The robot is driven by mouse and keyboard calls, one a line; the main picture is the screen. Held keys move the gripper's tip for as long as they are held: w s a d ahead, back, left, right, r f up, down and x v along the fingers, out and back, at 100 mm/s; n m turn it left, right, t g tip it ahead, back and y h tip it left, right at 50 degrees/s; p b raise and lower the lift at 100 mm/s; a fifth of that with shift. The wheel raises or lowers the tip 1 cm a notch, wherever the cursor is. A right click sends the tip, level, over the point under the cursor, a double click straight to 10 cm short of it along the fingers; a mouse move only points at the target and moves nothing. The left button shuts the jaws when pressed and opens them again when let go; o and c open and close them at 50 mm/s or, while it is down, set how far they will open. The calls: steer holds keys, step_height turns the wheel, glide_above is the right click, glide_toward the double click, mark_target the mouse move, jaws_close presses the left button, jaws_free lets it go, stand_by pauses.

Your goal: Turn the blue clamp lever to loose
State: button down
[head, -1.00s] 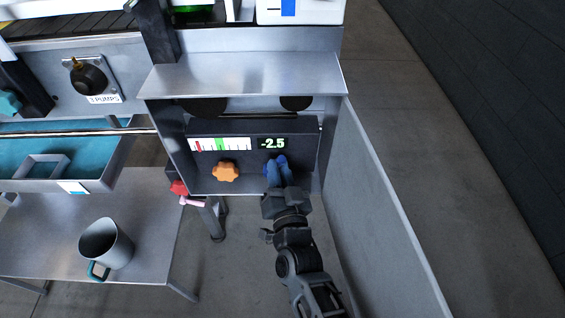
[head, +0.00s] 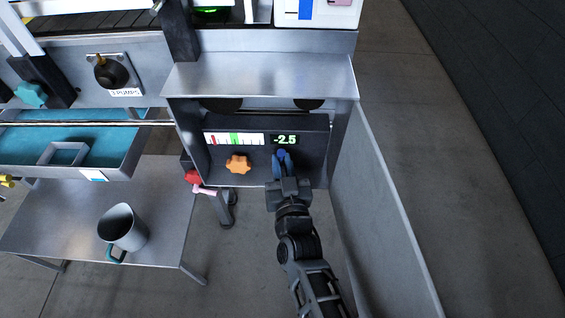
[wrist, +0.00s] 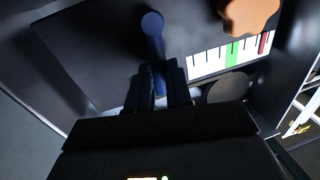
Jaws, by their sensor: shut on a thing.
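The blue clamp lever (head: 281,157) is on the dark panel inside the open-fronted metal housing, to the right of an orange knob (head: 238,163). In the wrist view the lever (wrist: 153,30) shows a round blue end and a bar running down between my fingers. My gripper (head: 284,176) reaches up into the housing from below. In the wrist view my gripper (wrist: 160,84) is shut on the lever's bar. Its fingers and body hide the rest of the lever. No loose or tight mark is readable.
A display (head: 284,140) above the lever reads -2.5, beside a coloured scale (head: 234,138). A metal shelf (head: 262,78) overhangs the panel, and a grey side wall (head: 385,200) stands close on the right. A red knob (head: 192,176) and a grey mug (head: 122,228) are to the left.

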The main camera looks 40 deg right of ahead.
steer(key=shift+f, duration=0.15)
steer(key=c, duration=1)
jaws_free()
steer(key=shift+c, duration=0.2)
steer(key=v, duration=0.7)
steer(key=shift+s+a, duration=0.2)
steer(key=shift+s, duration=0.15)
